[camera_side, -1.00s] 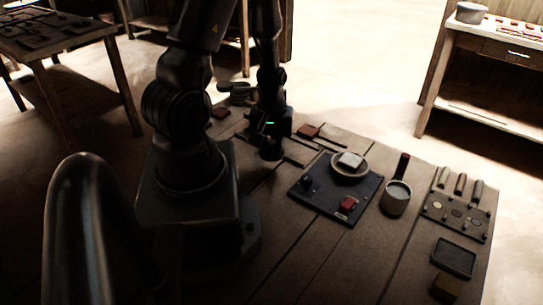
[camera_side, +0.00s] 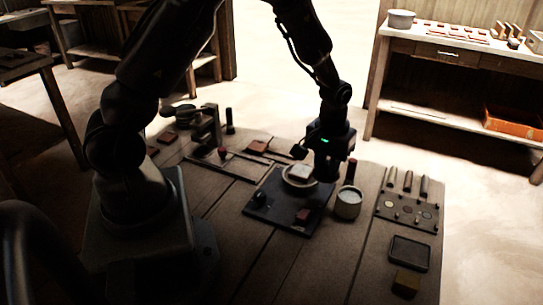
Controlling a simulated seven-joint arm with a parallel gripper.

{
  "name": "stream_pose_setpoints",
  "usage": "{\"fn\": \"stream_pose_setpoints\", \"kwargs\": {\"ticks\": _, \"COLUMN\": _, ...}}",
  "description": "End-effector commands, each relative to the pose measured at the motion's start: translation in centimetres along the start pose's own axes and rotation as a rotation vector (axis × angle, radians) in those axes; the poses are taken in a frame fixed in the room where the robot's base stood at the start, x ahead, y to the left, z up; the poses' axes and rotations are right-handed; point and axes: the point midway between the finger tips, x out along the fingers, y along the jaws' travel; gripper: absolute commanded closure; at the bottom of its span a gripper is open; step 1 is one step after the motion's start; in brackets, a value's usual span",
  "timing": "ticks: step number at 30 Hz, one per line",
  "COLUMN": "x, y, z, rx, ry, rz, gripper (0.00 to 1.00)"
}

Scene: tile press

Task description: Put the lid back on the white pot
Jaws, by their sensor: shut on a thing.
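The white pot (camera_side: 348,204) stands upright on the table, right of the dark board. Its top is open and greyish inside. My gripper (camera_side: 325,176) is above the table, just left of and above the pot, over the right edge of the board. It is shut on a dark thing that looks like the lid, apart from the pot. The held thing blends with the dark fingers, so its outline and tilt are hard to tell.
A red-handled tool (camera_side: 351,170) stands close behind the pot. The dark board (camera_side: 262,205) bears a round dish with a pale tile (camera_side: 300,172) and a reddish block (camera_side: 303,214).

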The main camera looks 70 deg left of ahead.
Motion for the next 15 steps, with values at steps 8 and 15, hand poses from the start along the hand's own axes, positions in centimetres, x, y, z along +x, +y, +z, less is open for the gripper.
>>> {"fn": "stream_pose_setpoints", "kwargs": {"ticks": 8, "x": -2.1, "y": 6.0, "z": -2.4, "rx": 0.102, "ry": 0.001, "rz": 0.007, "gripper": 0.99}}
{"fn": "stream_pose_setpoints", "kwargs": {"ticks": 15, "x": -2.0, "y": 6.0, "z": -2.2, "rx": 0.098, "ry": -0.029, "rz": -0.007, "gripper": 0.99}}
